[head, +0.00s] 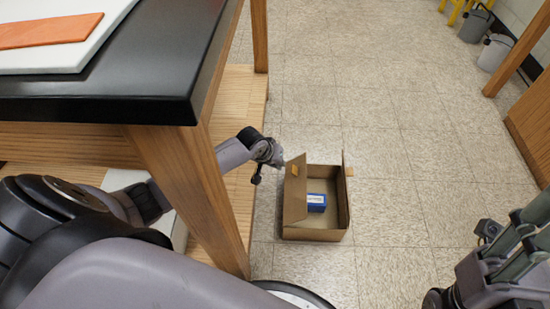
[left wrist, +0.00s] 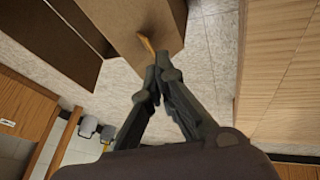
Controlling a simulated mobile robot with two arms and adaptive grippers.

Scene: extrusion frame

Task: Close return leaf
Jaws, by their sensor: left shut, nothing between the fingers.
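An open cardboard box (head: 315,235) stands on the floor. Its left leaf (head: 294,195) stands up with an orange tab (head: 295,170) near its top, and a narrow right leaf (head: 345,185) also stands up. A blue carton (head: 316,202) lies inside. My left gripper (head: 275,158) is shut and empty, just left of the left leaf's upper edge. In the left wrist view, the shut fingertips (left wrist: 162,72) are close to the orange tab (left wrist: 146,42) on the cardboard (left wrist: 145,18); I cannot tell whether they touch. My right gripper (head: 505,245) is partly seen at the lower right, its opening unclear.
A wooden table with a black top (head: 130,85) fills the left, its leg (head: 190,180) beside my left arm. A white board with an orange slab (head: 45,31) lies on top. Grey bins (head: 494,52) stand far right. The floor right of the box is clear.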

